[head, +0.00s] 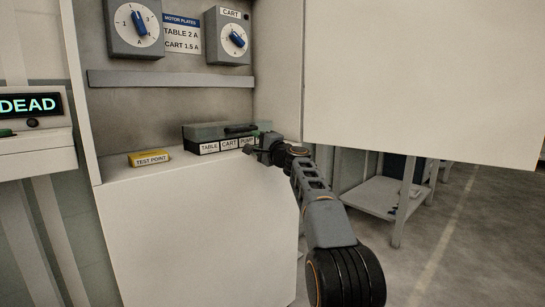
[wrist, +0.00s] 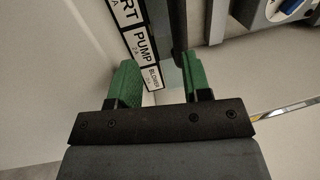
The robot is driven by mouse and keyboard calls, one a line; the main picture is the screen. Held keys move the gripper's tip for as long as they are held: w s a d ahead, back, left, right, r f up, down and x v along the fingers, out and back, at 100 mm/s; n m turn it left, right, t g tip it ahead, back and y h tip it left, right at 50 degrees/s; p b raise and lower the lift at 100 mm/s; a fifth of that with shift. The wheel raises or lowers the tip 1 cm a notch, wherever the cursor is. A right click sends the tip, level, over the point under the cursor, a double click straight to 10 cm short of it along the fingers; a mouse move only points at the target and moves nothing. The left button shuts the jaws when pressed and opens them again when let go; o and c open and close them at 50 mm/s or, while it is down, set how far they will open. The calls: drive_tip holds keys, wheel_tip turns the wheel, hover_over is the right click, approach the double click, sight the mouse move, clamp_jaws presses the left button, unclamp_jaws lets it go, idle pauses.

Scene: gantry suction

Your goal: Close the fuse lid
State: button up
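The fuse box (head: 190,144) is a low dark box on the white ledge, with white labels TABLE, CART and PUMP on its front. Its grey lid (head: 205,131) lies along the top, with a dark bar on its right part; I cannot tell how far it is open. My gripper (head: 258,134) is at the right end of the box and hides part of it. In the wrist view, the green fingers of my gripper (wrist: 160,68) are apart, with nothing clamped. The dark bar (wrist: 178,25) ends near the right finger, and the PUMP label (wrist: 144,47) shows near the left finger.
A yellow TEST POINT block (head: 149,159) sits on the ledge left of the box. A grey rail (head: 170,79) and two dial switches (head: 135,28) are above. A large white panel (head: 420,80) stands to the right, close to my arm.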

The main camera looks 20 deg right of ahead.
drive_tip(key=v, duration=0.9)
drive_tip(key=shift+s+r, duration=0.15)
drive_tip(key=shift+s, duration=0.2)
drive_tip(key=s+a+r+n+g+h+p, duration=0.1)
drive_tip(key=s+a+r+n+g+p, duration=0.3)
drive_tip(key=s+p, duration=0.5)
drive_tip(key=s+a+r+n+g+p, duration=0.3)
drive_tip(key=s+a+g+p, duration=0.25)
drive_tip(key=p, duration=0.85)
drive_tip(key=s+d+r+n+g+h+p, duration=0.1)
drive_tip(key=s+n+g+h+p, duration=0.1)
drive_tip(key=s+p, duration=0.7)
drive_tip(key=s+d+r+n+g+h+p, duration=0.1)
drive_tip(key=s+n+g+h+p, duration=0.2)
drive_tip(key=s+p, duration=0.7)
drive_tip(key=shift+d+r+n+h, duration=0.2)
drive_tip(key=shift+d+n+h, duration=0.15)
drive_tip(key=shift+n+h, duration=0.55)
drive_tip(key=shift+s+a, duration=0.1)
drive_tip(key=shift+s, duration=0.15)
